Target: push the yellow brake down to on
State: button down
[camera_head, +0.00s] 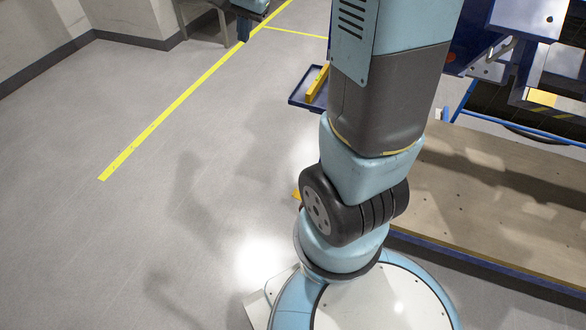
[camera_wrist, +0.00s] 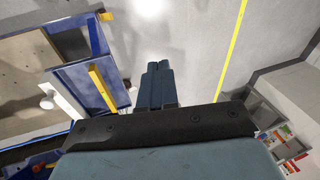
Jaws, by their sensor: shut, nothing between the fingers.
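A long yellow bar (camera_head: 317,84), which looks like the brake, lies over a blue plate (camera_head: 297,99) left of my arm, partly hidden by it. In the wrist view the yellow bar (camera_wrist: 102,88) slants along the blue plate, left of my fingers. I cannot tell its on or off position. My gripper (camera_wrist: 159,66) is shut and empty, with its fingertips side by side. It is apart from the bar, over the floor. In the head view my gripper (camera_head: 243,30) shows at the top, left of the plate and farther away.
A wooden platform (camera_head: 480,200) with a blue edge lies at the right, and blue jig parts stand behind it. A small yellow piece (camera_wrist: 105,16) sits on the platform's corner. A shelf (camera_wrist: 280,120) stands at the wrist view's right. The grey floor at left is clear.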

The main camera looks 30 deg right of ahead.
jog(key=w+d+f+m+g, duration=0.1)
jog(key=w+d+f+m, duration=0.15)
jog(key=w+f, duration=0.4)
jog(key=w+d+f+m, duration=0.1)
jog(key=w+f+m, duration=0.2)
jog(key=f, duration=0.6)
jog(key=m+g+h, duration=0.2)
jog(key=m+g, duration=0.2)
jog(key=m, duration=0.9)
send_over(294, 192)
notch_tip(294, 192, down, 54)
jog(key=f, duration=1.2)
jog(key=shift+s+d+f, duration=0.2)
jog(key=shift+d+f, duration=0.05)
jog(key=shift+f, duration=0.1)
jog(key=shift+w+a+f, duration=0.1)
jog(key=shift+f, duration=0.45)
jog(key=shift+w+a+f, duration=0.25)
jog(key=shift+w+f, duration=0.05)
jog(key=shift+f, duration=0.1)
jog(key=shift+w+a+f, duration=0.15)
jog(key=shift+w+f, duration=0.05)
jog(key=shift+f, duration=0.4)
jog(key=shift+w+a+f, duration=0.2)
jog(key=shift+w+f, duration=0.05)
jog(key=shift+f, duration=0.35)
jog(key=shift+w+a+f, duration=0.15)
jog(key=shift+w+f, duration=0.05)
jog(key=shift+f, duration=0.4)
